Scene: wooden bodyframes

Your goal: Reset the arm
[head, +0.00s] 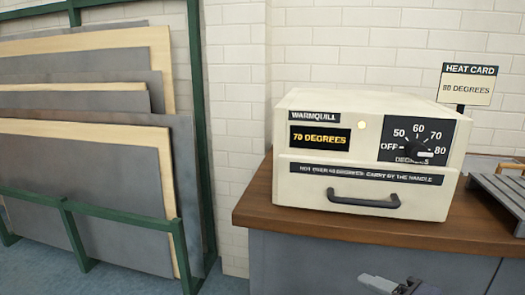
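Part of one of my grippers (400,286), likely the right, shows at the bottom edge, right of centre. It is low in front of the grey cabinet, below the counter top, and touches nothing that I can see. Most of it is cut off by the frame, so its opening cannot be told. My other gripper is not in view.
A cream Warmquill box (298,178) with a drawer handle (364,201) sits on the wooden counter (300,226). Its display reads 70 degrees; its dial (417,152) points near 80. A heat card (468,84) reads 80 degrees. A green rack (201,130) holds panels at left.

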